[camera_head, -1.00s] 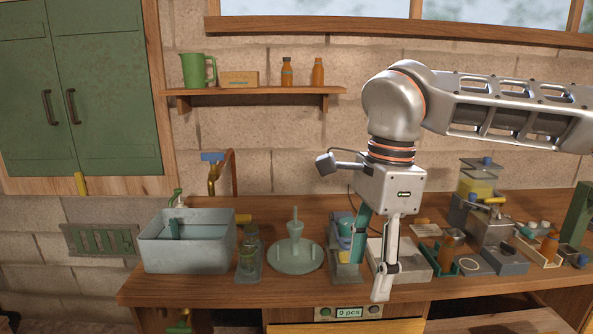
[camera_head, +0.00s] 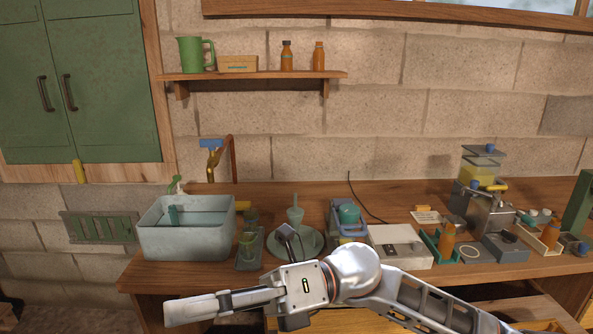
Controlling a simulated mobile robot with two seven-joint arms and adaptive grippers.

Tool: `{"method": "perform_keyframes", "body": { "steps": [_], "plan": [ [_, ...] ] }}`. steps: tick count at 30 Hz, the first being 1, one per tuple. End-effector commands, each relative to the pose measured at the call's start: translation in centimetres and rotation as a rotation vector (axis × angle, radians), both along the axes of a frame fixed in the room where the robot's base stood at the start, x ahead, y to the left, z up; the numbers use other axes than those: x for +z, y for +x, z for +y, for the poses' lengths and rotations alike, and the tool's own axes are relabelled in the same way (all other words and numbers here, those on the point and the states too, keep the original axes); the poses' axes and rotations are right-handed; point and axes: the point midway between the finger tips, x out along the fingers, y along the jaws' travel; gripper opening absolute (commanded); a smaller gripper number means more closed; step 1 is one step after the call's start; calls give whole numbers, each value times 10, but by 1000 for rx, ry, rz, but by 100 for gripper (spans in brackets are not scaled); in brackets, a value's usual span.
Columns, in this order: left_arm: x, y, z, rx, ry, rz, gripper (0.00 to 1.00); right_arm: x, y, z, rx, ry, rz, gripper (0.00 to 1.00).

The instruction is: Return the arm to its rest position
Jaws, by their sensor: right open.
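My right gripper (camera_head: 200,307) is low in the head view, in front of the wooden workbench (camera_head: 190,272), with its arm coming in from the lower right. Its fingers point left and it is open, with nothing seen between them; one finger partly hides the other. My silver arm link (camera_head: 425,303) lies low across the front of the bench. The gripper's body and its small camera hide part of the round grey-green plate (camera_head: 312,245) and the bench front. My left gripper is not in view.
On the bench stand a grey basin (camera_head: 185,240), a white box (camera_head: 400,247), a blue-handled device (camera_head: 347,222), and a metal still (camera_head: 482,212). A green tray (camera_head: 432,243) holds a brown bottle. A wall shelf (camera_head: 260,75) carries a green jug (camera_head: 193,55) and bottles.

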Motion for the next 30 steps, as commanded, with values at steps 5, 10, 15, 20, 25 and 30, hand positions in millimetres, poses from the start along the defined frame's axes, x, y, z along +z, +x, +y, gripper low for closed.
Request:
{"method": "perform_keyframes", "body": {
  "steps": [5,10,15,20,25,30],
  "plan": [
    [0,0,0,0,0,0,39,6,40,-9,-158,157,357,56],
    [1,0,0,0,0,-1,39,-16,90,-37,-320,276,705,56],
    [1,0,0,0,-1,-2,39,-72,136,-81,-492,376,1064,56],
    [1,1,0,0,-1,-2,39,-154,160,-133,-665,453,1404,56],
    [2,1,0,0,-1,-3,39,-256,154,-192,-849,519,1744,56],
    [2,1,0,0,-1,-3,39,-353,115,-247,-1025,568,2039,56]
  ]
}}
